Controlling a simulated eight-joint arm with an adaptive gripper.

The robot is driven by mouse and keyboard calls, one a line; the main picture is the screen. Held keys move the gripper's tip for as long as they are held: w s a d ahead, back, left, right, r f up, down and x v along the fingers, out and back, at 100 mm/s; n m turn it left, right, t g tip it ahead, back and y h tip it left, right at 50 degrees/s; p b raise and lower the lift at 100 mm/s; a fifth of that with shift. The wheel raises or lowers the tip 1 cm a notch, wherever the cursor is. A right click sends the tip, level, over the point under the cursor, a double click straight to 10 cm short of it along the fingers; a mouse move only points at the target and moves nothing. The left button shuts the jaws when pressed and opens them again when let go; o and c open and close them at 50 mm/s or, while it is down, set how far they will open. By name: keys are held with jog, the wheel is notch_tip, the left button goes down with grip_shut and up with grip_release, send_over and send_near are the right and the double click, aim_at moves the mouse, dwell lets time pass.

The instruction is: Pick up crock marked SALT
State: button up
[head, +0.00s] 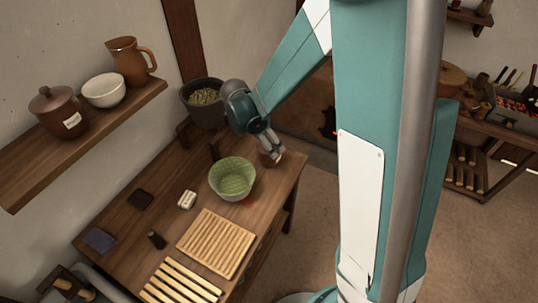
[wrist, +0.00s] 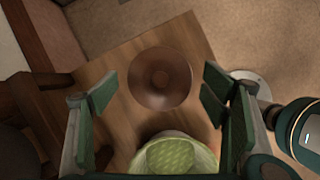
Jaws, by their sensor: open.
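A brown lidded crock (head: 60,112) with a white label stands on the wall shelf at the left in the head view; the lettering is too small to read. A small brown round vessel (head: 268,158) stands on the table beneath my gripper (head: 266,143), partly hidden by it. In the wrist view this round vessel (wrist: 161,78) is seen from above, with a darker centre; no marking shows. My gripper (wrist: 158,95) is open, its fingers on either side of the view of the vessel, with nothing held. I cannot tell how far above it the fingers are.
A green bowl (head: 233,178) stands on the table close beside the vessel. A dark pot of greenery (head: 204,102) is behind. A white bowl (head: 104,90) and a brown jug (head: 131,62) share the shelf. A slatted wooden board (head: 216,243) lies at the front.

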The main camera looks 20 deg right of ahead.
jog(key=shift+f, duration=0.15)
jog(key=shift+b+x, duration=0.3)
jog(key=shift+x, duration=0.95)
jog(key=shift+b+x, duration=0.75)
jog(key=shift+x, duration=1.85)
jog(key=shift+d, duration=0.1)
jog(key=c, duration=1.4)
jog(key=shift+r, duration=0.25)
